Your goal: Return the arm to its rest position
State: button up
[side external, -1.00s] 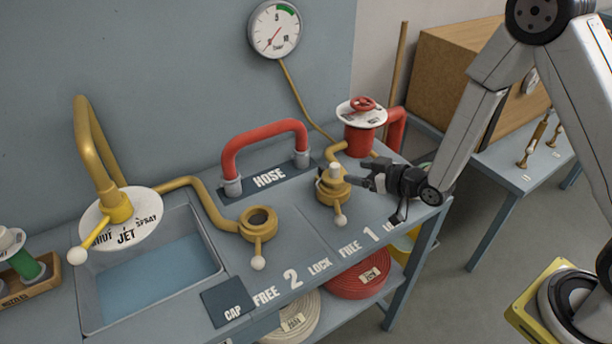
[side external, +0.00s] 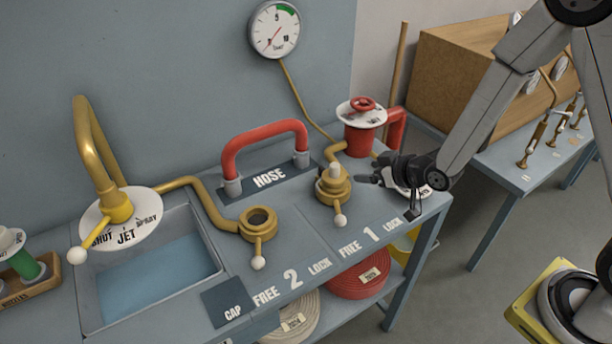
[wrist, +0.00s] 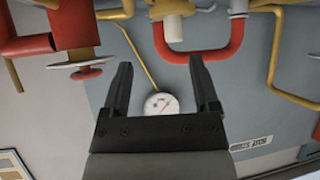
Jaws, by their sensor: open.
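My gripper (side external: 368,179) is above the right end of the grey bench, just right of the brass coupling marked 1 (side external: 333,188). A gap shows between its fingertips and that coupling. In the wrist view my gripper (wrist: 162,80) has its two black fingers apart with nothing between them. A pale cap or plug sits in the top of coupling 1, and its white-knobbed lever points toward the bench front.
The red valve (side external: 362,127) stands behind my gripper. The red hose handle (side external: 264,146), brass coupling 2 (side external: 258,222) and a sink (side external: 155,275) are to the left. A side table (side external: 530,165) with a wooden box (side external: 465,75) is at right.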

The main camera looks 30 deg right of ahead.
jog(key=s+d+r+m+g+h, duration=0.1)
jog(key=s+g, duration=0.3)
jog(key=s, duration=0.4)
jog(key=s+d+r+m+g+h, duration=0.1)
jog(key=s+r+g, duration=0.3)
jog(key=s, duration=0.4)
jog(key=shift+d+g, duration=0.3)
jog(key=shift+g, duration=0.1)
